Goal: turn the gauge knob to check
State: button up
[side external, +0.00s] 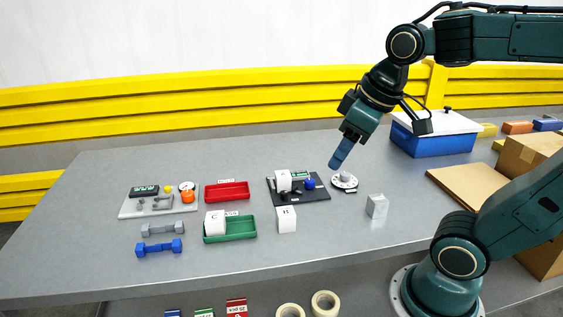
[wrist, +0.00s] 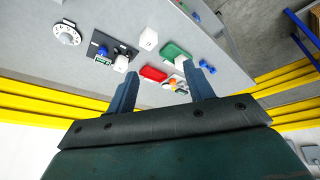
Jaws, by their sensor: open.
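A round white dial with marks around its rim and a small raised knob (side external: 344,177) sits on the grey table, right of the black fixture; its label is too small to read. The dial also shows at the upper left of the wrist view (wrist: 66,33). My gripper (side external: 337,164) is above the table, tilted down, with its blue fingers close to the dial in the side view and apart from it. In the wrist view the gripper (wrist: 162,70) is open with nothing between its fingers, and the dial is off to the left. Which way the knob points is unclear.
A black fixture (side external: 315,193) with a blue knob and white block stands left of the dial. A silver block (side external: 377,206) is in front. Red (side external: 227,191) and green (side external: 242,227) trays, a white panel (side external: 130,208) and dumbbells lie left. A blue bin (side external: 432,143) stands behind right.

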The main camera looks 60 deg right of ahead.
jog(key=w+d+n+g, duration=0.1)
jog(key=w+d+n, duration=0.1)
jog(key=w+d, duration=0.45)
jog(key=n+g, duration=0.4)
send_over(310, 180)
notch_tip(310, 180, down, 13)
jog(key=shift+w+d+r+y, duration=0.15)
jog(key=shift+y, duration=0.25)
jog(key=f, duration=1.3)
jog(key=shift+a+f, duration=0.2)
jog(key=shift+f, duration=0.15)
